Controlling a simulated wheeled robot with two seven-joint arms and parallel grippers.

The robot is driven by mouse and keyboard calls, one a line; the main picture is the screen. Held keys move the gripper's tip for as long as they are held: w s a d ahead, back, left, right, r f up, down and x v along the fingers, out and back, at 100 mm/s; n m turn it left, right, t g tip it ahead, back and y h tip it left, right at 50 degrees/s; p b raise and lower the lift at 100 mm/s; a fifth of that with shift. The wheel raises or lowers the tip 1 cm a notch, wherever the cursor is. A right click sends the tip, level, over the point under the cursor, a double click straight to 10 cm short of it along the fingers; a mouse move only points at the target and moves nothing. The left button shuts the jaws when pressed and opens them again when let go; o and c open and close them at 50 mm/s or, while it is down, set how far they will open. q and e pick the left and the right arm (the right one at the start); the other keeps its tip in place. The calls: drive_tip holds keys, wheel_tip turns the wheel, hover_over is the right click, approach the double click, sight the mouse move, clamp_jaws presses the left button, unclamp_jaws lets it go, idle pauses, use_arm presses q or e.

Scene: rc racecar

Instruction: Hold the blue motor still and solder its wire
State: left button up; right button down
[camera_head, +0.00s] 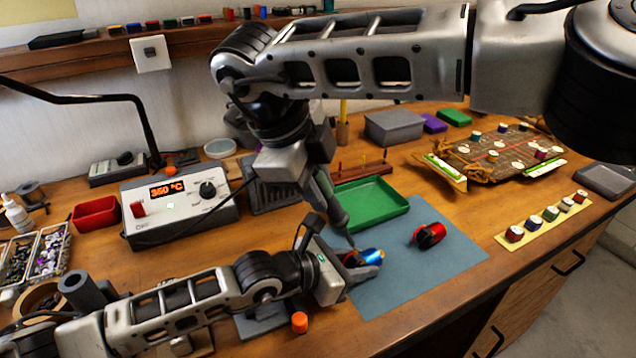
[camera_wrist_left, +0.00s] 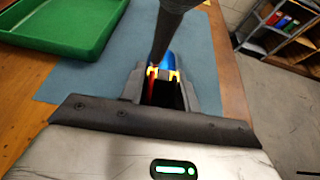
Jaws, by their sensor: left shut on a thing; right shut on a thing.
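The blue motor (camera_head: 372,255) is clamped in my left gripper (camera_head: 362,268), low over the grey-blue mat (camera_head: 450,262). The left wrist view shows the motor (camera_wrist_left: 169,62) between the fingers of that gripper (camera_wrist_left: 165,92), with yellow glowing spots at its near end and a red wire (camera_wrist_left: 151,88) below the left spot. My right gripper (camera_head: 312,174) is shut on a dark soldering iron (camera_head: 330,205) pointing down at the motor. In the left wrist view the iron (camera_wrist_left: 165,35) ends at the motor's left glowing spot; its tip seems to touch there, but contact is unclear.
A red-and-black motor (camera_head: 430,236) lies on the mat to the right. A green tray (camera_head: 370,207) is behind. The soldering station (camera_head: 180,208) stands at left. A strip of several small parts (camera_head: 545,218) lies at right. An orange-capped item (camera_head: 299,322) is near my left arm.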

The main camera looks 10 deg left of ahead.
drive_tip(key=shift+f, duration=0.55)
idle(2.3)
idle(1.2)
use_arm(q)
drive_tip(key=shift+f, duration=0.2)
drive_tip(key=shift+c, duration=0.2)
use_arm(e)
drive_tip(key=shift+v, duration=2)
use_arm(q)
drive_tip(key=shift+o, duration=0.2)
drive_tip(key=shift+r, duration=0.15)
use_arm(e)
drive_tip(key=v, duration=0.3)
use_arm(q)
drive_tip(key=o, duration=1.1)
drive_tip(key=shift+o, duration=0.2)
drive_tip(key=shift+r, duration=0.1)
